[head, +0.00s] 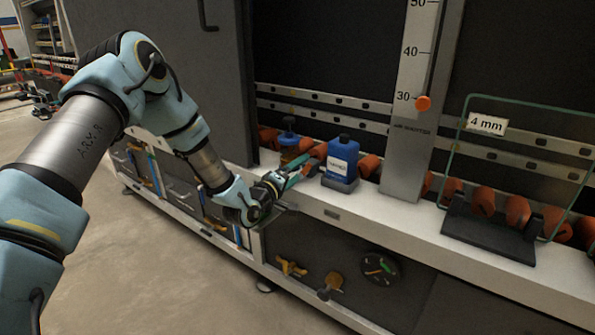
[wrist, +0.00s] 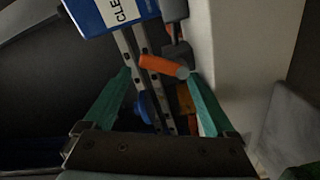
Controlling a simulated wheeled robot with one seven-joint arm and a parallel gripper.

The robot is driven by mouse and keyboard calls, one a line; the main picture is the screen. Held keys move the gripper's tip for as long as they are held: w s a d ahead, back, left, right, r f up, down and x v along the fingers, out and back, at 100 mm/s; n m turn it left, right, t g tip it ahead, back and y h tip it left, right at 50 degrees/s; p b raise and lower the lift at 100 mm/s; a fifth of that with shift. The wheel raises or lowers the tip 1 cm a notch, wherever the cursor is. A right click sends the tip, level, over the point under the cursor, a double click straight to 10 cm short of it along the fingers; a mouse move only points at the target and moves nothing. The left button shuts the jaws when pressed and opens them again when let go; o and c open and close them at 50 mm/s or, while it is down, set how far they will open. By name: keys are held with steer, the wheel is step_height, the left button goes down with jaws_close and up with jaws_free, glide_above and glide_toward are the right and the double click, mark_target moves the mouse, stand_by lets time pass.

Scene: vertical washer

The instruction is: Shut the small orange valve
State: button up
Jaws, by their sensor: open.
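My gripper (head: 296,172) is at the ledge of the washer, in front of the bottles, with its green fingers pointing along the ledge. In the wrist view the fingers (wrist: 165,85) are spread apart and hold nothing. An orange cylinder with a grey end (wrist: 160,66) shows ahead between them; I cannot tell whether it is a roller or a valve part. In the open bay below the ledge, a small orange-brown valve-like fitting (head: 331,283) sits beside a yellow one (head: 291,267), below and right of my gripper. Neither touches my gripper.
The blue bottle's label shows in the wrist view (wrist: 112,14). A scale column (head: 408,150) and a glass sample (head: 520,165) stand right. Floor at left is clear.

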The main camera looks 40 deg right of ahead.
steer(key=shift+s+d+f, duration=0.2)
steer(key=shift+s, duration=0.55)
steer(key=shift+w+a, duration=0.1)
steer(key=shift+w, duration=0.15)
steer(key=w+p+v, duration=0.1)
steer(key=v, duration=1.1)
steer(key=shift+a, duration=0.3)
steer(key=shift+a+r, duration=0.15)
steer(key=v, duration=1)
steer(key=shift+s+a, duration=0.2)
steer(key=shift+a, duration=0.05)
